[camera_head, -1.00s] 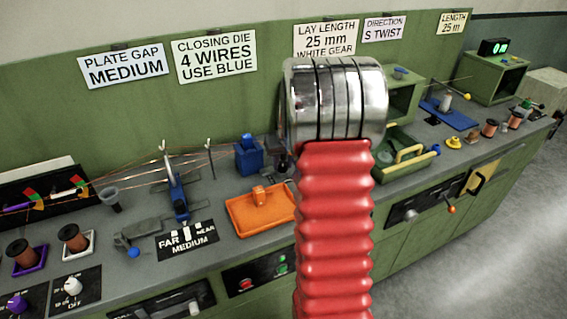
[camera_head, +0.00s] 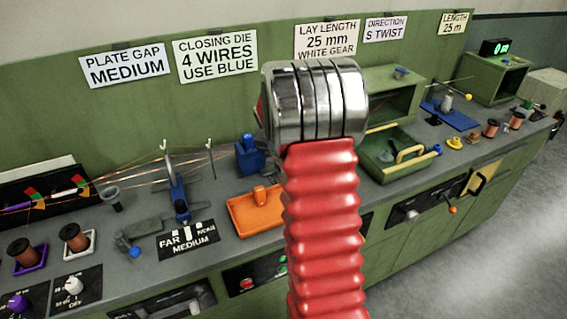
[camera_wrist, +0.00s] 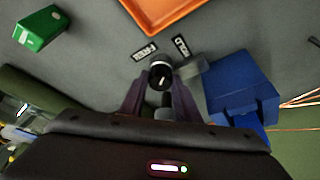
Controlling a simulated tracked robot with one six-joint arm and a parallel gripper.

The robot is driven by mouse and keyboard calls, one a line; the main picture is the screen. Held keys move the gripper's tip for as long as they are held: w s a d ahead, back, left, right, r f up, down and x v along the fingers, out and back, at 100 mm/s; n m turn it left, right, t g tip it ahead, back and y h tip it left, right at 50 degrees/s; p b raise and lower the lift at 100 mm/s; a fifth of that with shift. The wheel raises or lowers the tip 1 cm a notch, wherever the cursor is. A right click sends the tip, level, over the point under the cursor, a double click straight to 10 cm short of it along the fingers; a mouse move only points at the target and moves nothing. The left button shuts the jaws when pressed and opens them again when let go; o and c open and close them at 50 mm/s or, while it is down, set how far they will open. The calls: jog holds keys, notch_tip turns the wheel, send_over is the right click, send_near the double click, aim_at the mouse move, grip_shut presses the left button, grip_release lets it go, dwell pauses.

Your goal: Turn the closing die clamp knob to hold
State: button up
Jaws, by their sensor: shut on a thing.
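The closing die clamp knob (camera_wrist: 160,72), dark with a pale ring and a small light mark, stands on the bench in the wrist view. My gripper (camera_wrist: 160,84) has its dark purple fingers closed around it from both sides. Two small labels, FREE (camera_wrist: 145,51) and HOLD (camera_wrist: 181,46), lie just beyond the knob and appear upside down. Which label the mark points to is hard to tell. A blue block (camera_wrist: 238,84) is right of the knob; the blue block in the head view (camera_head: 249,157) looks like the same one. In the head view my arm hides the knob and fingers.
An orange tray (camera_head: 243,221) lies in front of the blue block and shows at the top of the wrist view (camera_wrist: 172,22). A green block (camera_wrist: 42,28) is at the upper left there. Thin copper wires (camera_head: 125,178) run left of the block. Signs hang behind.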

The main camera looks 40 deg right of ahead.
jog(key=m, duration=0.2)
jog(key=m+g, duration=0.1)
jog(key=m, duration=0.1)
jog(key=shift+w+g, duration=0.1)
jog(key=shift+g, duration=0.2)
jog(key=shift+m+g, duration=0.6)
jog(key=shift+m, duration=1)
jog(key=o, duration=1)
jog(key=shift+o, duration=0.2)
jog(key=shift+w+a+r+h, duration=0.1)
jog(key=shift+h, duration=0.2)
jog(key=v, duration=1.3)
jog(key=shift+r, duration=0.2)
